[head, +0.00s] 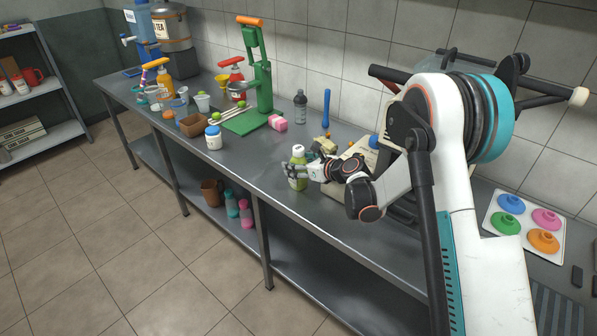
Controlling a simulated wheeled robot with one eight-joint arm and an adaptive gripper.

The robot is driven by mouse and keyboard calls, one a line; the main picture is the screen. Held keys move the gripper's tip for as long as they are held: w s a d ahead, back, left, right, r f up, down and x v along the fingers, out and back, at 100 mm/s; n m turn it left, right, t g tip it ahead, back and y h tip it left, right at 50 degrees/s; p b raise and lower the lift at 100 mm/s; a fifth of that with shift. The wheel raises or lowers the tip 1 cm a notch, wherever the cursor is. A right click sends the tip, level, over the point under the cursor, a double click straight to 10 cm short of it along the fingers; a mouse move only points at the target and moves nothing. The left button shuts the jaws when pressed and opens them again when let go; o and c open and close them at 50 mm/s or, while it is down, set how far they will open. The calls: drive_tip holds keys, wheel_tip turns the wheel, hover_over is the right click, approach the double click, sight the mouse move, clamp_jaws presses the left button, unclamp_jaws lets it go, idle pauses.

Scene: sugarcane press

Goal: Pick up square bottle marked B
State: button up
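A bottle with a white cap and a yellow-green body (298,184) stands near the front edge of the steel counter in the head view. No letter B can be read on it, and I cannot tell whether it is square. My gripper (294,171) reaches in from the right at the bottle's mid-height. Its fingers overlap the bottle and hide part of it. I cannot tell whether they are closed on it or only around it. The bottle looks upright, and its base is at or very near the counter.
A white jar with a blue cap (213,142), a green press (260,85), a pink block (277,123) and a dark bottle (300,108) stand left and behind. A tray with coloured lids (492,222) lies right. The counter (235,170) is bare along its front, left of the bottle.

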drive_tip(key=c, duration=0.9)
drive_tip(key=shift+o, duration=0.2)
drive_tip(key=shift+r, duration=0.1)
